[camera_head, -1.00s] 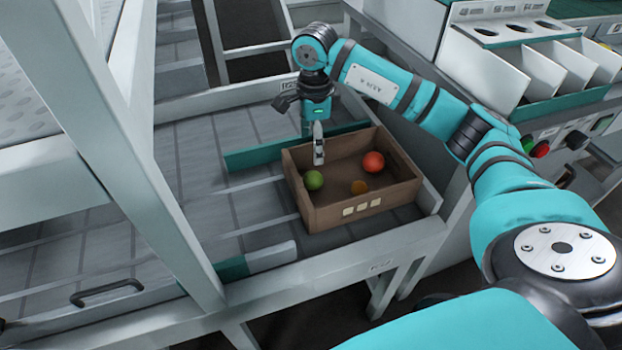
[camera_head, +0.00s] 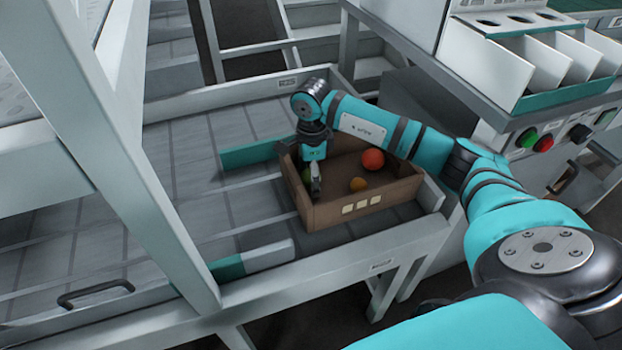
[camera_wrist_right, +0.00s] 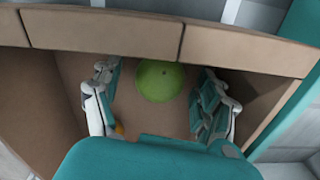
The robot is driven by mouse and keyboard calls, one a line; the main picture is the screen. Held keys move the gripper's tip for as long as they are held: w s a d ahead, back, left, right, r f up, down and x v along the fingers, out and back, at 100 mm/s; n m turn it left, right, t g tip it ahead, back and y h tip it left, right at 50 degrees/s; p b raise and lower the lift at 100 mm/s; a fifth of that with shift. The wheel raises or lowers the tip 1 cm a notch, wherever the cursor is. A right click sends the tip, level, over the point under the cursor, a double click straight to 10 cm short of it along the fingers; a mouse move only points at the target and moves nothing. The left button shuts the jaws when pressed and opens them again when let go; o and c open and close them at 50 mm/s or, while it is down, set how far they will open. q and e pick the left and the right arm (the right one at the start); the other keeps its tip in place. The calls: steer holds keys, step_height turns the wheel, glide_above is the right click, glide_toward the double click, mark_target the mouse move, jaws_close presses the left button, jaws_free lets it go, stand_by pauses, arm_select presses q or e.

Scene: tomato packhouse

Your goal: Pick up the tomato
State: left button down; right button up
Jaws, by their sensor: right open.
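A brown crate (camera_head: 335,214) on the slatted table holds a red tomato (camera_head: 373,159), a smaller orange tomato (camera_head: 358,184) and a green tomato (camera_head: 306,174). My right gripper (camera_head: 316,190) points down into the left part of the crate and hides most of the green tomato in the head view. In the right wrist view the green tomato (camera_wrist_right: 159,81) lies between the spread fingers of the open right gripper (camera_wrist_right: 158,98), near the crate wall (camera_wrist_right: 110,32). A bit of orange shows by the left finger. My left gripper is not in view.
A teal divider (camera_head: 249,155) stands behind and left of the crate. A white frame post (camera_head: 135,150) rises at left. A machine with control buttons (camera_head: 543,144) stands at right. The slatted table (camera_head: 190,190) left of the crate is clear.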

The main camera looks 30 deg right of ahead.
steer(key=shift+r, duration=0.1)
steer(key=c, duration=0.9)
steer(key=shift+c, duration=0.2)
steer(key=shift+r, duration=0.1)
